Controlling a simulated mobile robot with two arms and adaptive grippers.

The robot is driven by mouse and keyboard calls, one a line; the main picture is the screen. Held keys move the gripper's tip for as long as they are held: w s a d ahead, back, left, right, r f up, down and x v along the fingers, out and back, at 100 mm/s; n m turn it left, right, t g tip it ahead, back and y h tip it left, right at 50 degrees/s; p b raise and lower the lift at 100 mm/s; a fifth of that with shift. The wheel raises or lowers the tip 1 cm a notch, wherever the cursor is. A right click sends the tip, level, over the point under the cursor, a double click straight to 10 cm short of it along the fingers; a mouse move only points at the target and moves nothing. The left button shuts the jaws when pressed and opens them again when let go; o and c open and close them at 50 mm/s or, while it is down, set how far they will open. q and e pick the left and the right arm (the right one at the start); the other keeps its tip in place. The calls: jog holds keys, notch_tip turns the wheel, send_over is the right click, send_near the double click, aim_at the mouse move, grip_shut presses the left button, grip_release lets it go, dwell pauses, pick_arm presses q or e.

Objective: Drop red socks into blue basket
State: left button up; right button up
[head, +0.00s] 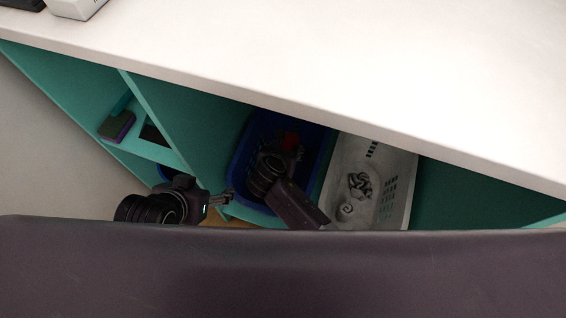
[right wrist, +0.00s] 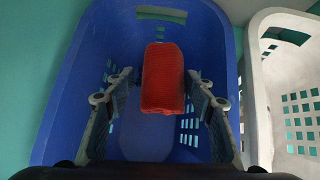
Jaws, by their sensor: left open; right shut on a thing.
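The blue basket (head: 240,186) stands inside the teal cabinet under the white counter in the head view. It fills most of the right wrist view (right wrist: 80,85). My right gripper (right wrist: 163,90) is shut on the red socks (right wrist: 163,78), a rolled red bundle, and holds them over the basket's opening, with basket walls around them. In the head view the red socks (head: 291,140) show as a small dark red patch past my right gripper (head: 283,152). My left gripper (head: 228,197) is open and empty, left of the basket near the cabinet front.
A white basket (head: 404,190) with patterned cloth items stands right of the blue one. A teal shelf at left holds a dark sponge-like block (head: 117,126). The white counter (head: 330,70) overhangs the baskets.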

jog(key=o, duration=1.2)
jog(key=shift+c, duration=0.2)
jog(key=v, duration=1.2)
